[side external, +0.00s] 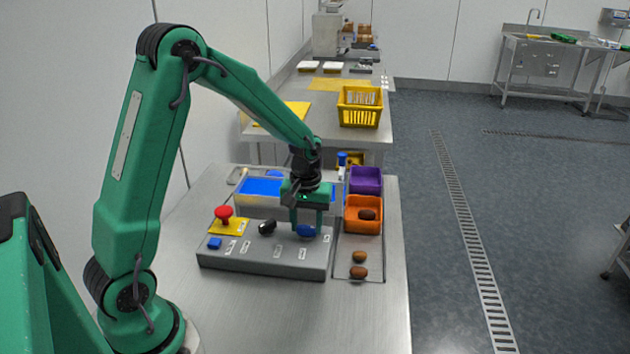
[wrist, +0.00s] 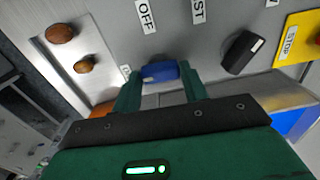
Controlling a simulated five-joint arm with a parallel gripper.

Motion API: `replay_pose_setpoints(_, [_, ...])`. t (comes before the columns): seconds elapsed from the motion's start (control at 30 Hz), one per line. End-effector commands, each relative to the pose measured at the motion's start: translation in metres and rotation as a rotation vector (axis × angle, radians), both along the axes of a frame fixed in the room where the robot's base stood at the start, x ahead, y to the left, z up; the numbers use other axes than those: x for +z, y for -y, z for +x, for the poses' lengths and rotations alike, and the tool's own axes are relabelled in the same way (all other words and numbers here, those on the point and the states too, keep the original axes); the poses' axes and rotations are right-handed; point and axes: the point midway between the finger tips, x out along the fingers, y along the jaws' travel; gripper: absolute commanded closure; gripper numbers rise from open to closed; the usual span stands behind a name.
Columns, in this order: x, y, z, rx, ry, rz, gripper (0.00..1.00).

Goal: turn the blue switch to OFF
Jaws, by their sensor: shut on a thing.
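The blue switch (side external: 306,232) sits on the right part of the grey sloped control panel (side external: 262,262). It also shows in the wrist view (wrist: 160,72), between the two green fingers of my gripper (wrist: 160,82). My gripper (side external: 307,222) points down at the panel and is shut on the blue switch. In the wrist view an OFF label (wrist: 146,15) stands on the panel beyond the switch. The fingers partly cover the switch, and I cannot tell which label it points to.
A black knob (side external: 267,227), a red stop button (side external: 223,212) on a yellow plate and a blue button (side external: 214,243) share the panel. Two dates (side external: 359,257) lie right of it. Orange (side external: 350,226) and purple (side external: 365,181) bins stand behind them. The front tabletop is clear.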

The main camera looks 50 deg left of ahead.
Motion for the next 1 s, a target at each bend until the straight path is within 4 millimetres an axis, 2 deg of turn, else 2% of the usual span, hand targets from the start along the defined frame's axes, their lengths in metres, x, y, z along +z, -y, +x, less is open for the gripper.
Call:
replay_pose_setpoints(0.37, [0.0007, -0.0001, 0.0001, -0.197, 0.000, 0.000, 0.79])
replay_pose_setpoints(1.0, [0.0011, -0.0001, 0.0002, -0.791, 0.000, 0.000, 0.79])
